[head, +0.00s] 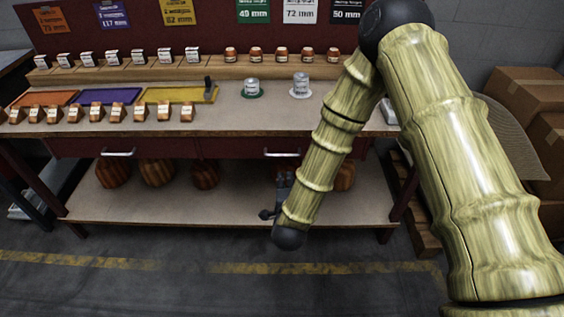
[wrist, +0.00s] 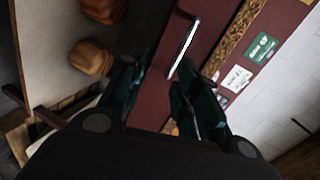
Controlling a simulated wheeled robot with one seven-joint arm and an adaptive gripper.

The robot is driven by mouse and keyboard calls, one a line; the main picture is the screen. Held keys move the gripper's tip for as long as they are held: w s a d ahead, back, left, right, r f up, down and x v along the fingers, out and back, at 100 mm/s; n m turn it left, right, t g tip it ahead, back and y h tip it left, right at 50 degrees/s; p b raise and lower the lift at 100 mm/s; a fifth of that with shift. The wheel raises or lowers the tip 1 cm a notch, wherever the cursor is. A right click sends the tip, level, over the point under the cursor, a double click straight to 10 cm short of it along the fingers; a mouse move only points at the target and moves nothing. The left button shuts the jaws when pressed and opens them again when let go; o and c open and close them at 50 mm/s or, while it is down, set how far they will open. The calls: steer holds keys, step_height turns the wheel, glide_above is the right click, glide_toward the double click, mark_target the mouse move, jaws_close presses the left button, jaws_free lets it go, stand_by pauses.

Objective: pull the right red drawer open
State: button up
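The right red drawer (head: 235,148) is set under the worktop. It appears closed, its front level with the bench front. Its silver bar handle (head: 281,154) shows left of my arm, and it also shows in the wrist view (wrist: 186,46). My gripper (head: 283,181) is just below the handle in the head view, partly hidden by my forearm. In the wrist view my gripper (wrist: 160,80) has its two dark green fingers spread apart with nothing between them. The handle lies beyond the fingertips, nearer the right finger, and no contact shows. My arm hides the drawer's right end.
The left drawer's handle (head: 118,153) is further left. Jars, cards and coloured trays stand on the worktop (head: 230,120). Orange-brown wooden blocks (head: 157,172) sit on the lower shelf (head: 230,207). Cardboard boxes (head: 525,92) are stacked at right. The floor in front is clear.

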steer(key=w+a+m+t, duration=0.1)
steer(key=w, duration=1.1)
steer(key=shift+a+m+p, duration=0.15)
steer(key=shift+m+p, duration=0.15)
steer(key=shift+p, duration=0.15)
steer(key=shift+c, duration=0.2)
steer(key=shift+r, duration=0.1)
jaws_close()
